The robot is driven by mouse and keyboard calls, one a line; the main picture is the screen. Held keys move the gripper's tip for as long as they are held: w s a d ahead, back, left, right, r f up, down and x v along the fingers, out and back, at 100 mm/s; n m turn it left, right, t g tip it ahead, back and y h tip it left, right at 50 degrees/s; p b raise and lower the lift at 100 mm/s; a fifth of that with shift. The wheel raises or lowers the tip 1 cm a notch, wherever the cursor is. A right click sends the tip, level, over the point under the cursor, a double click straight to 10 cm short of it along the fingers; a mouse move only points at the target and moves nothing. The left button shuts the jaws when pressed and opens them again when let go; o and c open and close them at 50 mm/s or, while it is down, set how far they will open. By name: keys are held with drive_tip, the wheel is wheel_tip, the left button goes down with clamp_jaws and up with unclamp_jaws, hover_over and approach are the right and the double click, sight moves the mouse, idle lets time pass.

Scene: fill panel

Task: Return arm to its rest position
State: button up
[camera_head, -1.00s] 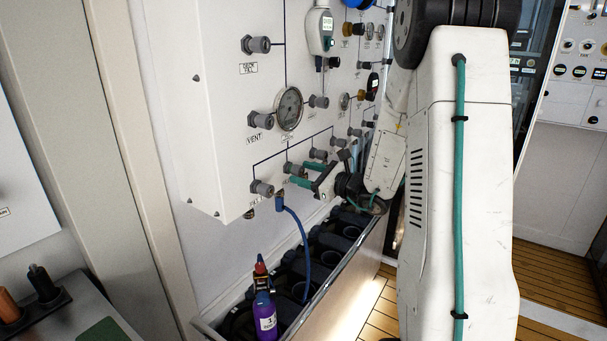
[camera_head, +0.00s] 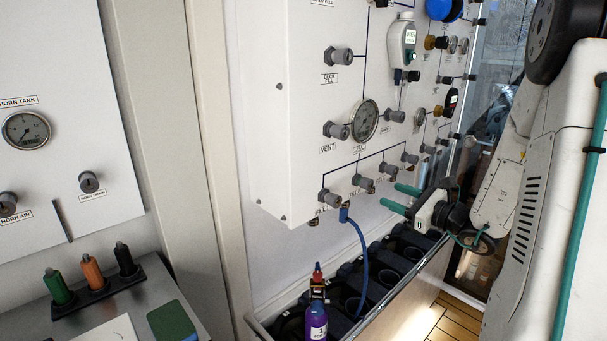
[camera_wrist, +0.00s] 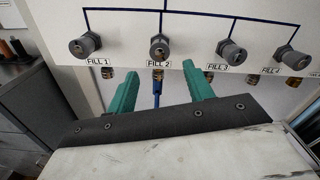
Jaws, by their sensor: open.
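My gripper (camera_head: 402,199) has two green fingers spread apart with nothing between them. In the head view it is in front of the lower edge of the white fill panel (camera_head: 275,150), pointing left toward the knobs. My arm (camera_head: 505,190) reaches in from the right side. In the wrist view the green fingers (camera_wrist: 160,90) stand below the row of grey knobs labelled FILL 1, FILL 2 and FILL 3. A blue hose (camera_head: 362,255) runs from a fitting under the panel down toward a purple bottle (camera_head: 316,322); it shows partly behind the fingers in the wrist view.
An open trough (camera_head: 425,267) with dark cylinder holders runs under the panel. A gauge (camera_head: 364,120) and several knobs stick out of the panel. At lower left a grey cabinet top holds green, orange and black handles (camera_head: 92,273). Wooden floor (camera_head: 452,325) shows at right.

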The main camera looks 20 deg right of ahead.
drive_tip(key=s+a+f+n+g+y, duration=0.1)
drive_tip(key=s+a+n+g+y, duration=0.1)
drive_tip(key=s+a+n+g, duration=0.6)
drive_tip(key=s+a+f+n+g+y, duration=0.1)
drive_tip(key=s+a+n+g+y, duration=0.1)
drive_tip(key=s+a+n+g, duration=0.7)
drive_tip(key=s+a+r+n+t+h, duration=0.1)
drive_tip(key=s+a+r+n+h, duration=0.4)
drive_tip(key=s+r+n+h, duration=0.2)
drive_tip(key=s+n+h, duration=0.2)
drive_tip(key=n+h, duration=0.1)
drive_tip(key=n, duration=0.1)
drive_tip(key=shift+s+a+n, duration=0.2)
drive_tip(key=shift+s+n, duration=0.05)
drive_tip(key=shift+n, duration=0.15)
